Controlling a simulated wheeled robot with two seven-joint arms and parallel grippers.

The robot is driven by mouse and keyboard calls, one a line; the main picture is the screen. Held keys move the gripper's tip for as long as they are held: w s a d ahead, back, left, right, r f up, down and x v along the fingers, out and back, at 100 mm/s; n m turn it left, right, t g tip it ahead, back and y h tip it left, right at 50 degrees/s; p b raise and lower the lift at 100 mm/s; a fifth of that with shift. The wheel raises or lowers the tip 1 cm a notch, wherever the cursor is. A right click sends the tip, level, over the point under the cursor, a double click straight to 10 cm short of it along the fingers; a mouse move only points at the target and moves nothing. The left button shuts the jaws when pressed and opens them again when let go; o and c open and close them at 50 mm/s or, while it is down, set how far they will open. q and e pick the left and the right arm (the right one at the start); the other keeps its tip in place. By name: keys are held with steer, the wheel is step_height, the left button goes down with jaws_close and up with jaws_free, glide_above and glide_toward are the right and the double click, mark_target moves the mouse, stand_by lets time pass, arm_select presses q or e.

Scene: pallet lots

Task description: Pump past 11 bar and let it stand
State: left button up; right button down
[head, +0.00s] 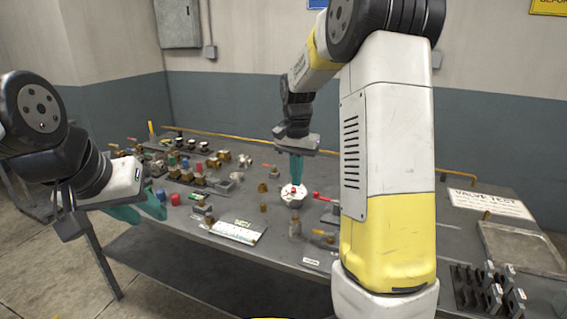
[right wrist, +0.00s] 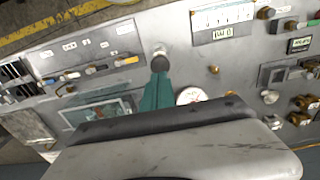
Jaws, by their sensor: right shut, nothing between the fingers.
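My right gripper (head: 296,178) is shut and empty, its teal fingers pointing down over the bench beside a white round gauge (head: 293,197). In the right wrist view the shut fingers (right wrist: 158,72) reach to a round grey knob or post top (right wrist: 159,61); I cannot tell whether they touch it. The gauge dial (right wrist: 191,96) shows there partly behind my gripper, and its reading is too small to tell. A red-ended lever (head: 318,195) lies right of the gauge. My left gripper (head: 152,207) has its teal fingers apart, off the bench's left front edge.
The grey bench (head: 275,240) carries several valves and fittings (head: 200,175) at the left. A white label plate (head: 238,231) lies near the front edge. A "VALVE TEST" sign (head: 490,204), a shallow tray (head: 520,247) and a dark rack (head: 485,290) are at the right.

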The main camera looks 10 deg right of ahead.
steer(key=shift+a+r, duration=0.15)
steer(key=shift+r, duration=2.2)
steer(key=r, duration=0.3)
steer(key=shift+w+r, duration=0.15)
steer(key=shift+w, duration=0.15)
